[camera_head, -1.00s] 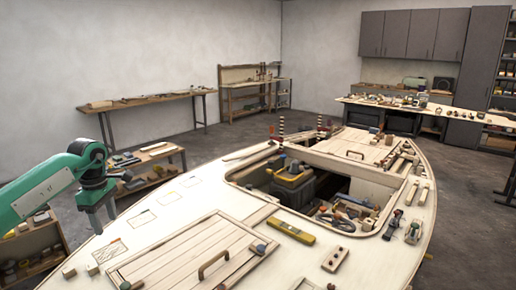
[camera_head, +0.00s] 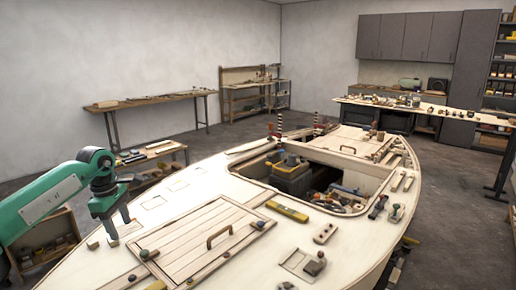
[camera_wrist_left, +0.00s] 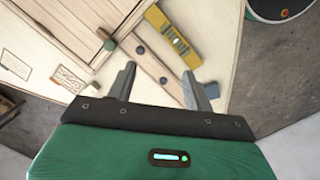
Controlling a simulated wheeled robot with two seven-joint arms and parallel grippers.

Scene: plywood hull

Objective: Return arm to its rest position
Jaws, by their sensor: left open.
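My left arm (camera_head: 50,200), green with dark joints, comes in from the left in the head view. Its gripper (camera_head: 116,226) hangs fingers down by the left edge of the hull deck, open. In the left wrist view the two grey fingers of the left gripper (camera_wrist_left: 160,74) stand apart with nothing between them. Behind them lie the pale deck, a wooden strip and a yellow level (camera_wrist_left: 174,36). Whether the fingers touch the deck cannot be told. My right gripper is not in view.
The plywood hull (camera_head: 175,205) fills the foreground. A hatch panel (camera_head: 190,245) with a handle (camera_head: 220,237) lies near the gripper. An open cockpit holds tools and a dark box with yellow (camera_head: 289,172). A low shelf (camera_head: 155,152) stands left of the hull. Grey floor (camera_head: 460,195) is clear at right.

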